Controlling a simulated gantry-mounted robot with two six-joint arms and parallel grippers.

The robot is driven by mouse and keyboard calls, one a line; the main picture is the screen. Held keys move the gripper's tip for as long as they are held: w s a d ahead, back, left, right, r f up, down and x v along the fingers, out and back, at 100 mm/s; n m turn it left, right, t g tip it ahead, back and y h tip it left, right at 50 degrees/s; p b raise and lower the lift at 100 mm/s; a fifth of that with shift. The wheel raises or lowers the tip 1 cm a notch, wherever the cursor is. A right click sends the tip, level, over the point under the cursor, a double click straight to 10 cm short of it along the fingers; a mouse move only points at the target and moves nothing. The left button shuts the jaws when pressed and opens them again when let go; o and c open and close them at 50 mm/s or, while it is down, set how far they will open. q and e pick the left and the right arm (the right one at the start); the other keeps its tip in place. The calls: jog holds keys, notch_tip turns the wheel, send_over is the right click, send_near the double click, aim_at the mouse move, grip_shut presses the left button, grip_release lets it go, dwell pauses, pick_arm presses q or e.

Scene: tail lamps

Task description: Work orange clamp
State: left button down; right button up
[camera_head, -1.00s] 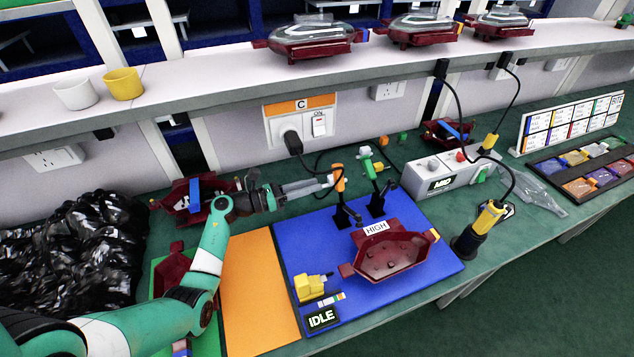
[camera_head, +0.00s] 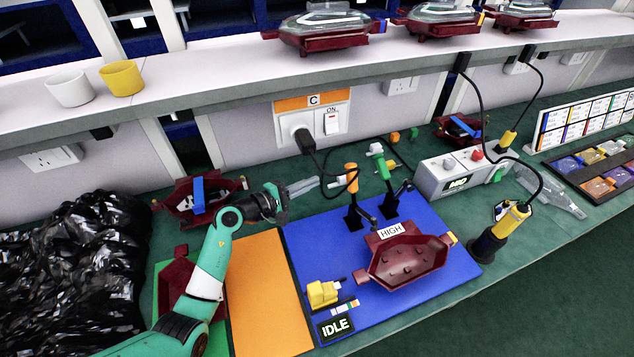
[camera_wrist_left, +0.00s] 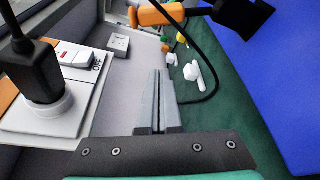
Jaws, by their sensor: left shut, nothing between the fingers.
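The orange clamp (camera_head: 351,178) stands on a black base at the back left of the blue mat (camera_head: 310,262), its orange handle upright. Its orange handle (camera_wrist_left: 155,15) also shows at the top of the left wrist view, beside a black part. A clamp with a green handle (camera_head: 377,150) stands to its right. My left gripper (camera_head: 317,182) is just left of the orange clamp, apart from it. In the left wrist view its grey fingers (camera_wrist_left: 158,74) are together, with nothing between them. My right gripper is not in view.
A black plug (camera_head: 305,141) and its cable hang from the wall socket beside my left gripper. A maroon lamp housing (camera_head: 408,262) lies on the blue mat with a yellow tool (camera_head: 322,293) nearby. The orange mat (camera_head: 265,300) is clear.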

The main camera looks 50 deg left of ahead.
aim_at(353, 187)
pick_arm(q)
jog(key=w+d+b, duration=0.2)
jog(key=w+d, duration=0.2)
jog(key=w, duration=0.3)
jog(key=shift+r+b, duration=0.25)
jog(key=shift+b, duration=0.1)
jog(key=shift+a, duration=0.1)
